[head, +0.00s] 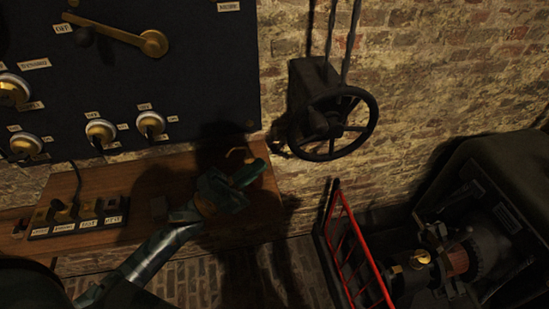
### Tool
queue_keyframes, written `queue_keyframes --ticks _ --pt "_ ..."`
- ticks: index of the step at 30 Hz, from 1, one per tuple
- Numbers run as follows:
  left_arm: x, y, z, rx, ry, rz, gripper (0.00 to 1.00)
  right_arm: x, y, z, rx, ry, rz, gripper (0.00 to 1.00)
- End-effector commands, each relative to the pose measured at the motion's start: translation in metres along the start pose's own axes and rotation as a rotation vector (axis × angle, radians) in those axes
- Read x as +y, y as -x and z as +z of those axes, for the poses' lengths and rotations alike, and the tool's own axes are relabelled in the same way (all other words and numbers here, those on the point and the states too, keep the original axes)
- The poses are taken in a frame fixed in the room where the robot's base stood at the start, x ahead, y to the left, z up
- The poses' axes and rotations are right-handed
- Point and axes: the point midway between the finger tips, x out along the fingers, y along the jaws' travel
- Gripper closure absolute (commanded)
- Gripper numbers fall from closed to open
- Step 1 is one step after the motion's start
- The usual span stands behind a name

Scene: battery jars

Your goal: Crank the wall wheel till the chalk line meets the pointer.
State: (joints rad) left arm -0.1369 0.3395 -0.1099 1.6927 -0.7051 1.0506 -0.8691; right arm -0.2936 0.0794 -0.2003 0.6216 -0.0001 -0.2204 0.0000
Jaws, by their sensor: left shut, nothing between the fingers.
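The wall wheel (333,123) is a dark spoked handwheel on a dark box bracket (306,85) fixed to the brick wall, right of the panel. I cannot make out a chalk line or a pointer on or near it; the light is dim. My left gripper (256,168), dark green, reaches in from the lower left over the wooden shelf. It is shut and empty, to the left of the wheel and lower in the picture, apart from it. My right gripper is not in view.
A dark panel (150,75) with brass switches and dials fills the upper left. Below it, the wooden shelf (150,172) carries a row of labelled plugs (85,222). A red railing (348,240) guards dark machinery (465,255) at lower right. Bare wall lies right of the wheel.

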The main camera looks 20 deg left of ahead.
Motion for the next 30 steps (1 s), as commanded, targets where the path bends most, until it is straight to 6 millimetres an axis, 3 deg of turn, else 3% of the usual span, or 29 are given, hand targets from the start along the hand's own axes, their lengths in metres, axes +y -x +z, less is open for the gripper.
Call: queue_keyframes --ticks 2,6,12,21,26,30 --pt "0.001 0.01 0.0 -0.001 -0.001 0.002 1.0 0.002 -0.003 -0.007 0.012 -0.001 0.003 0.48" --pt "-0.001 0.016 0.0 0.0 -0.001 0.0 1.0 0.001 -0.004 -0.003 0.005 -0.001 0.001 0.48" --pt "-0.002 0.016 0.0 0.0 -0.001 0.0 1.0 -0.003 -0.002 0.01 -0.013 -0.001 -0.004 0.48" --pt "0.001 0.014 0.001 -0.03 0.002 0.017 1.0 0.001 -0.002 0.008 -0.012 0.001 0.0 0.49" --pt "0.015 0.012 0.014 -0.237 0.035 0.12 1.0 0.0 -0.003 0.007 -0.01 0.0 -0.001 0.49" --pt "0.03 0.028 0.031 -0.557 0.12 0.264 1.0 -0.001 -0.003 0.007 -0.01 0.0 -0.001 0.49"
